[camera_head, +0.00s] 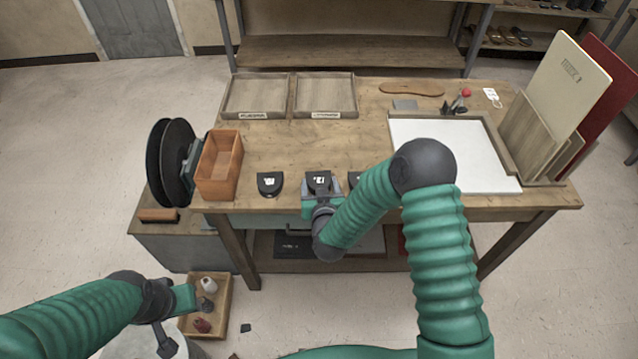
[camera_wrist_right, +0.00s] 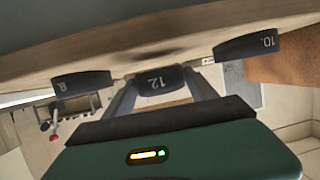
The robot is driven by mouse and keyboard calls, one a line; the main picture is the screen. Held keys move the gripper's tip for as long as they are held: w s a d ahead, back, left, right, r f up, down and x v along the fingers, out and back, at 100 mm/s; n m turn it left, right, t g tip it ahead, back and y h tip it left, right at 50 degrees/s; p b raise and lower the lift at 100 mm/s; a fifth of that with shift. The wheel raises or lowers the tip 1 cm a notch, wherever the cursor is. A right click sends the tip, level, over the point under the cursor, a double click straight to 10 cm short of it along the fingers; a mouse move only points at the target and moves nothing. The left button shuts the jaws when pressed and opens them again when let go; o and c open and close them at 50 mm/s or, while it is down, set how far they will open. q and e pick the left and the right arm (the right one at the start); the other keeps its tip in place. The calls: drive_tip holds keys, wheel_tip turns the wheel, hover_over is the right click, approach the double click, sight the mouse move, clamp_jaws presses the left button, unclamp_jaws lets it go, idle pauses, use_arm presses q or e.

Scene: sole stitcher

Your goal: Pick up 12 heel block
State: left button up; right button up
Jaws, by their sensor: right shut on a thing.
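The 12 heel block (camera_head: 318,179) is a dark, rounded block with a white label, at the table's front edge in the head view. In the right wrist view its number 12 (camera_wrist_right: 158,81) faces the camera. My right gripper (camera_head: 319,190) is shut on this block, one finger on each side of it. Whether the block still touches the table, I cannot tell. The 10 heel block (camera_wrist_right: 248,47) and the 8 heel block (camera_wrist_right: 82,86) stand apart on either side. My left gripper (camera_head: 172,322) is low at the left, away from the table; its fingers are unclear.
On the workbench (camera_head: 270,150) are an open orange wooden box (camera_head: 219,165), two shallow trays (camera_head: 255,96) and a white board (camera_head: 450,150). Black reels (camera_head: 170,160) stand left. A small crate (camera_head: 222,320) with items lies on the floor near my left gripper.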

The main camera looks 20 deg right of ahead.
sight(320, 184)
wheel_tip(320, 184, up, 5)
drive_tip(key=p, duration=0.3)
